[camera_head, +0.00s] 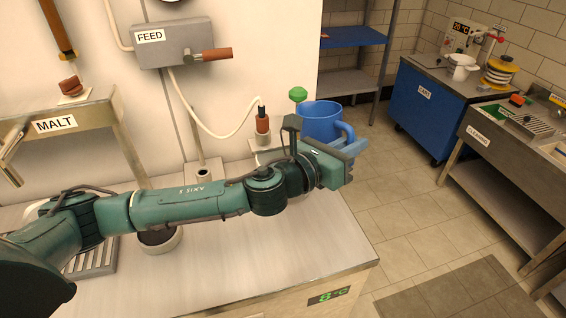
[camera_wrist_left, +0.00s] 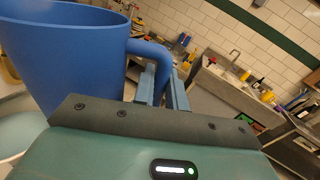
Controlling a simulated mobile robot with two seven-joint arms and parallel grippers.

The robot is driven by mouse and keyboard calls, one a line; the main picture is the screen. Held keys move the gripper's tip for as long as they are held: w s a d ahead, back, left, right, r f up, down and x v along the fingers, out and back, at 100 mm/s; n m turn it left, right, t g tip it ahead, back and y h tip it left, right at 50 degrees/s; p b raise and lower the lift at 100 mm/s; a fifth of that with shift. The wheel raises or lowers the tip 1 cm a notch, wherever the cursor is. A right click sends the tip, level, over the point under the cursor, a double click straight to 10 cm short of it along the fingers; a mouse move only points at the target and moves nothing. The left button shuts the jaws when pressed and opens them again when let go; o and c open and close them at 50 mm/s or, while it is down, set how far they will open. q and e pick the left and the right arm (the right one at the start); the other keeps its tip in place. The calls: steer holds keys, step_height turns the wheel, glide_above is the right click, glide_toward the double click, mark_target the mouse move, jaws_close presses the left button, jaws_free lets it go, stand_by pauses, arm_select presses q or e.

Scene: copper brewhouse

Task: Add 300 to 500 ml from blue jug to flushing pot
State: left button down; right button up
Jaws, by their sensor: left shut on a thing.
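My left gripper (camera_head: 350,150) is shut on the handle of the blue jug (camera_head: 320,120), which looks roughly upright beyond the wrist, near the bench's back right edge. In the left wrist view the jug (camera_wrist_left: 65,50) fills the upper left, with its handle between the two fingers (camera_wrist_left: 162,88). The jug's contents are not visible. A round pale vessel with a dark inside (camera_head: 160,241) stands on the bench, partly hidden by my left arm. A white pot (camera_head: 462,66) is on the far blue cart. I cannot tell which is the flushing pot. My right gripper is out of view.
The steel bench (camera_head: 290,235) is clear at its front right. A grey FEED box (camera_head: 172,45) with a hose and a MALT shelf (camera_head: 60,118) are at the left. The CLEANING sink stand (camera_head: 480,137) is far right. Tiled floor lies between.

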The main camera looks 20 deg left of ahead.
arm_select(q)
steer(key=s+d+r+m, duration=0.1)
steer(key=s+d+m, duration=0.1)
steer(key=s+d, duration=0.2)
steer(key=d, duration=0.3)
steer(key=shift+s+r, duration=0.25)
steer(key=shift+s, duration=0.15)
steer(key=shift+a+f, duration=0.1)
stand_by(0.6)
steer(key=s+a+f+n+t+y, duration=0.1)
steer(key=s+a+f+n+y, duration=0.1)
steer(key=a, duration=0.6)
steer(key=s+a+f+n+t+y, duration=0.1)
steer(key=s+a+f+n+y, duration=0.1)
steer(key=s+a+f+y, duration=0.2)
steer(key=s+a+f+n+t+y, duration=0.1)
steer(key=s+a+f+n+y, duration=0.1)
steer(key=a, duration=0.9)
steer(key=shift+s+a+f+n+y, duration=0.45)
steer(key=shift+s+y, duration=0.2)
steer(key=shift+y, duration=0.55)
steer(key=shift+d, duration=0.1)
